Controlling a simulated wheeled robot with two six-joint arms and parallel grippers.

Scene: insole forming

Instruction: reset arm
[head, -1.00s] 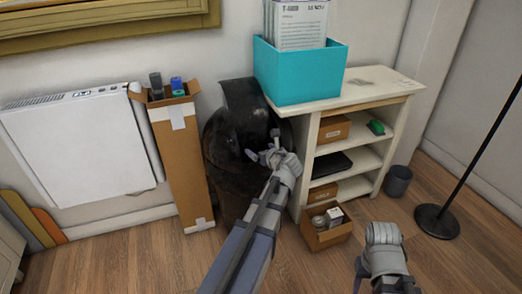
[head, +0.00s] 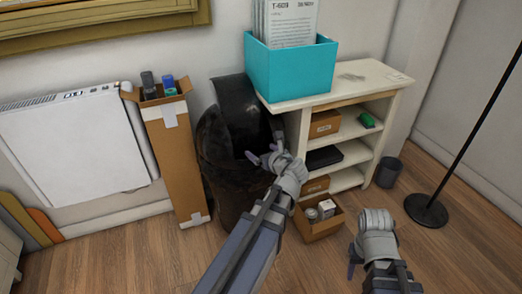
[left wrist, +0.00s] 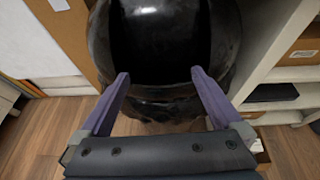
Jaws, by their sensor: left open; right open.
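My left gripper (head: 264,146) is reached out in front of a dark, glossy bin (head: 228,170) with a raised lid or back. In the left wrist view its two purple fingers (left wrist: 160,85) are spread apart with nothing between them, and the bin's dark opening (left wrist: 160,40) lies beyond the fingertips. My right gripper (head: 354,258) is low at the lower right of the head view, above the wooden floor. Its fingers are mostly hidden behind the wrist, and I see nothing held there.
A white shelf unit (head: 385,82) carries a teal box (head: 290,70) of papers. A small open carton (head: 318,228) stands on the floor before it. A tall carton (head: 180,160) and white panel (head: 70,145) are left. A grey bin (head: 389,172) and lamp stand (head: 427,210) are right.

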